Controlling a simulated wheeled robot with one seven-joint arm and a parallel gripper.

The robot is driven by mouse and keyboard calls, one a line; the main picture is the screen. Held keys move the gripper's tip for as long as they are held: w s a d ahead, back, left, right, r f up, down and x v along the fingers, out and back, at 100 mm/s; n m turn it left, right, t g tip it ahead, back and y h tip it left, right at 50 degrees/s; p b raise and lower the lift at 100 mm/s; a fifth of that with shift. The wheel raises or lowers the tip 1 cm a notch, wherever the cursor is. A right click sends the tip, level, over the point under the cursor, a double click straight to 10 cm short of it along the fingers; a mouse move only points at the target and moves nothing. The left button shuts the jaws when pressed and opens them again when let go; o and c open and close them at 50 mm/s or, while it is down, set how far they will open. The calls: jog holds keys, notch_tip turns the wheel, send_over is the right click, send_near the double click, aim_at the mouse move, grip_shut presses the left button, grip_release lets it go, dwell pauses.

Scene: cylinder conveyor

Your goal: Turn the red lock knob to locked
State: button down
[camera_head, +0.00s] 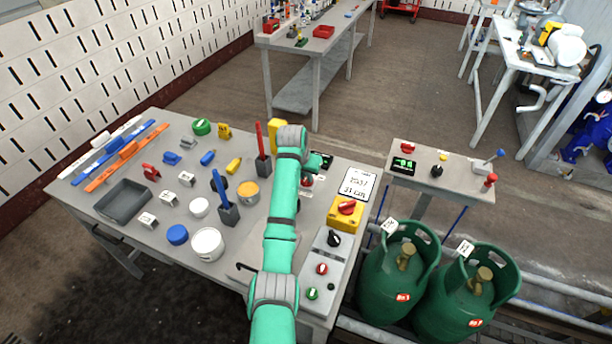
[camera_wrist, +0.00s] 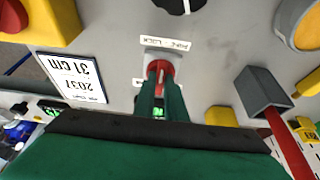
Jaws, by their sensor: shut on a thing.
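The red lock knob (camera_wrist: 152,67) sits on the grey panel in the middle of the wrist view, beside a white label (camera_wrist: 167,44) that appears to end in "LOCK". My gripper (camera_wrist: 160,82) is over the knob, its narrow green fingers shut on it and covering part of it. A bit of red (camera_head: 306,181) that seems to be the same knob shows beside my arm in the head view. My arm hides most of that spot there. I cannot tell the knob's exact turn position.
A yellow box with a red knob (camera_head: 347,208) and a white display card (camera_head: 356,187) stand to the right of my arm. A blue-grey holder with a red stick (camera_wrist: 262,92) is close by on the right in the wrist view. Green gas cylinders (camera_head: 399,271) stand right of the table.

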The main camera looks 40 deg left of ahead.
jog(key=n, duration=0.2)
jog(key=n+y, duration=0.1)
jog(key=n, duration=0.1)
jog(key=shift+w+d+g, duration=0.1)
jog(key=shift+d+g, duration=0.1)
jog(key=shift+g, duration=0.2)
jog(key=n, duration=0.2)
jog(key=n+g+y, duration=0.1)
jog(key=n, duration=0.2)
jog(key=shift+w+d+y, duration=0.1)
jog(key=shift+w+y, duration=0.05)
jog(key=shift+y, duration=0.15)
jog(key=n+g, duration=0.1)
jog(key=n, duration=0.1)
jog(key=n+g, duration=0.1)
jog(key=n, duration=0.2)
jog(key=shift+w+y, duration=0.15)
jog(key=shift+y, duration=0.25)
jog(key=shift+w+n+g, duration=0.1)
jog(key=shift+n+g, duration=0.7)
jog(key=shift+n, duration=1.1)
jog(key=c, duration=1.8)
grip_release()
